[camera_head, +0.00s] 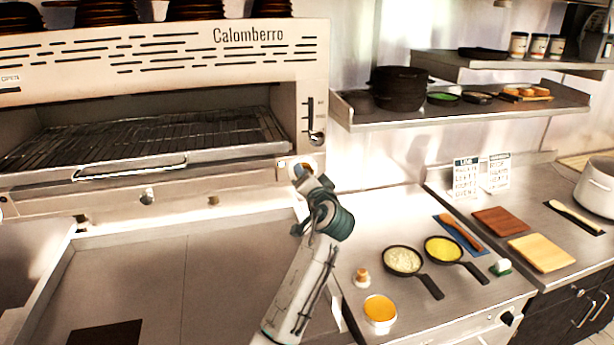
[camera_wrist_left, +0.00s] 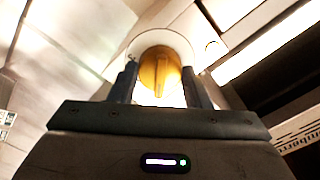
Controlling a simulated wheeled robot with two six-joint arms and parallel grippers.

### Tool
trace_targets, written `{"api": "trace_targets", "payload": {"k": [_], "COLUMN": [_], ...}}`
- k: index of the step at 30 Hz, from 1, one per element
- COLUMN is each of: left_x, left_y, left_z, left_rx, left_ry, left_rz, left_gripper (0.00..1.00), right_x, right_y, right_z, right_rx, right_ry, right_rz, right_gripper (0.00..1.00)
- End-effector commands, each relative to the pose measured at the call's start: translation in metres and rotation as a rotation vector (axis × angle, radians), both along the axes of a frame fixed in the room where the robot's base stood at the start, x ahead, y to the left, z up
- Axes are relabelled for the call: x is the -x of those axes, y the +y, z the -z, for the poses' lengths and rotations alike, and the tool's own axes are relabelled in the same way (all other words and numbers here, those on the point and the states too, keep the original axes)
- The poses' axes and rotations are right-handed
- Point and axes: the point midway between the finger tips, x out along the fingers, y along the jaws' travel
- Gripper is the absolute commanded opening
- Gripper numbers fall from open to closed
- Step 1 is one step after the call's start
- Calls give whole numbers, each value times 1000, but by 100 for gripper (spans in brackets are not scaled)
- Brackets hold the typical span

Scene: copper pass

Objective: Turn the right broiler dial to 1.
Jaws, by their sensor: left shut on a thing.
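The broiler (camera_head: 170,48) is the large pale unit marked "Calomberro" at the upper left. Its right dial is at the right end of the front panel, mostly hidden behind my left gripper (camera_head: 303,172) in the head view. In the left wrist view the dial (camera_wrist_left: 158,70) is a round brass knob with a raised ridge, set in a pale ring. My left gripper's two fingers stand on either side of it and are shut on it. The dial's numbers are not readable. My right gripper is not in view.
A broiler handle (camera_head: 130,168) juts out left of the dial. Below is a flat steel surface (camera_head: 225,260). On the right counter stand two small pans (camera_head: 403,260) (camera_head: 443,249) and an orange-filled cup (camera_head: 380,310). A shelf (camera_head: 460,113) with cookware hangs to the right.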

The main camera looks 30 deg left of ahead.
Motion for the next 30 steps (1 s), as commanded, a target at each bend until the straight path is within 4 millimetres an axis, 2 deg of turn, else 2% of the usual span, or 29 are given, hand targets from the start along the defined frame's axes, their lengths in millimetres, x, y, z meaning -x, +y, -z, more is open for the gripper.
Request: {"api": "trace_targets", "payload": {"k": [15, 16, 19, 30], "left_x": [0, 0, 0, 3], "left_y": [0, 0, 0, -4], "left_z": [1, 1, 1, 2], "left_rx": [-14, -14, -14, -13], "left_ry": [18, 18, 18, 15], "left_rz": [0, 0, 0, 0], "left_gripper": [21, 46, 65, 66], "right_x": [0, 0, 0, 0], "right_y": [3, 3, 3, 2], "right_z": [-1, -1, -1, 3], "right_rx": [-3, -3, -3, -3], "right_ry": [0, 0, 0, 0], "right_rz": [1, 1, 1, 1], "right_gripper": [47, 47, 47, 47]}}
